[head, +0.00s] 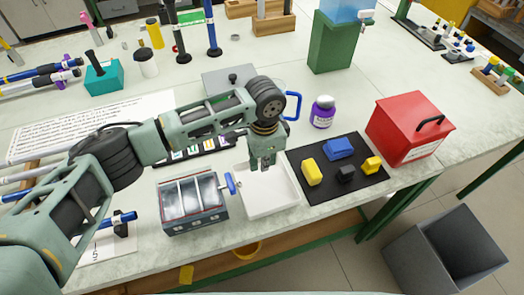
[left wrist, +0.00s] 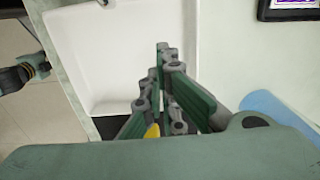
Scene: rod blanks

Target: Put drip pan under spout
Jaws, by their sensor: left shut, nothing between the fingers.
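The drip pan looks to be the white shallow tray (head: 262,203) at the front of the table, empty and flat. It also shows in the left wrist view (left wrist: 105,55). The spout is the small white tap (head: 367,14) on the blue water container (head: 345,8), which stands on a green stand (head: 331,42) at the back. My left gripper (head: 266,166) points down at the pan's back edge, its fingers together and empty. The fingers also show in the left wrist view (left wrist: 164,50). Contact with the pan cannot be told.
A black mat (head: 322,191) with yellow, blue and black blocks lies right of the pan. A purple-labelled bottle (head: 322,112) and red box (head: 411,130) stand farther right. Table before the green stand is mostly clear.

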